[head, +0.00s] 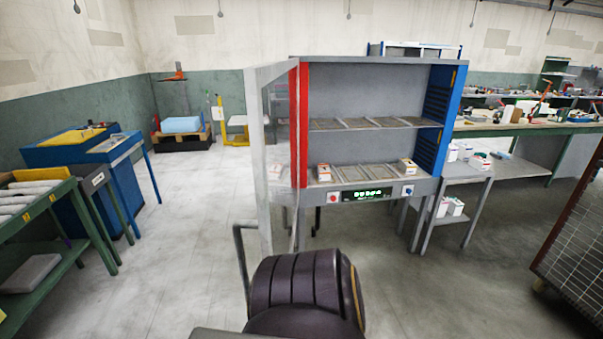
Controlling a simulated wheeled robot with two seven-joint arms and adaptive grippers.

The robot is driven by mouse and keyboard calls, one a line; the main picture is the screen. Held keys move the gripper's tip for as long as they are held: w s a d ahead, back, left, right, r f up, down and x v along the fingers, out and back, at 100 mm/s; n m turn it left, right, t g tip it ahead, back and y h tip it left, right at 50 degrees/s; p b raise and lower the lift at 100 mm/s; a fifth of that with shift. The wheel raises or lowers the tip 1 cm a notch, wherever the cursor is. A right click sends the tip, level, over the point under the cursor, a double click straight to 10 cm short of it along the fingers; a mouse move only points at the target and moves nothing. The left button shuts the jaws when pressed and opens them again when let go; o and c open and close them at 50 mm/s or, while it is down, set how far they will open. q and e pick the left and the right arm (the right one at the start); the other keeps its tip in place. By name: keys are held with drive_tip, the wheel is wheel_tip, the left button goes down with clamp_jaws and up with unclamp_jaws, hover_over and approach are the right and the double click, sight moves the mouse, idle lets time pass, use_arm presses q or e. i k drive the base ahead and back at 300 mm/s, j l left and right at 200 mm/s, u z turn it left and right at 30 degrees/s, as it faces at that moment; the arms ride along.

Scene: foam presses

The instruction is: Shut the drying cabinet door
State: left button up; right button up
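The drying cabinet (368,72) stands ahead, slightly right of the middle. It is a grey cabinet with a red left post, a blue right side and two shelf levels with flat trays. Its door (256,160) is a pale grey frame with a see-through pane. The door stands wide open on the left side, swung out towards me from the red post. The cabinet's front is uncovered. Neither of my grippers is in view.
A green bench (60,255) is at left, a wire-mesh cage (575,245) at right. Floor left of the door is clear.

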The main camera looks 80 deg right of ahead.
sight(255, 77)
drive_tip(key=i+z, duration=0.15)
drive_tip(key=z, duration=0.25)
drive_tip(key=i+z, duration=0.2)
drive_tip(key=z, duration=0.2)
drive_tip(key=i+j+z, duration=0.1)
drive_tip(key=z, duration=0.3)
drive_tip(key=i+j+z, duration=0.15)
drive_tip(key=z, duration=0.25)
drive_tip(key=i+z, duration=0.15)
drive_tip(key=z, duration=0.25)
drive_tip(key=i+j+z, duration=0.1)
drive_tip(key=z, duration=0.3)
drive_tip(key=i+z, duration=0.2)
drive_tip(key=z, duration=0.2)
drive_tip(key=i+j+z, duration=0.15)
drive_tip(key=z, duration=0.2)
drive_tip(key=i+j+z, duration=0.2)
drive_tip(key=z, duration=0.2)
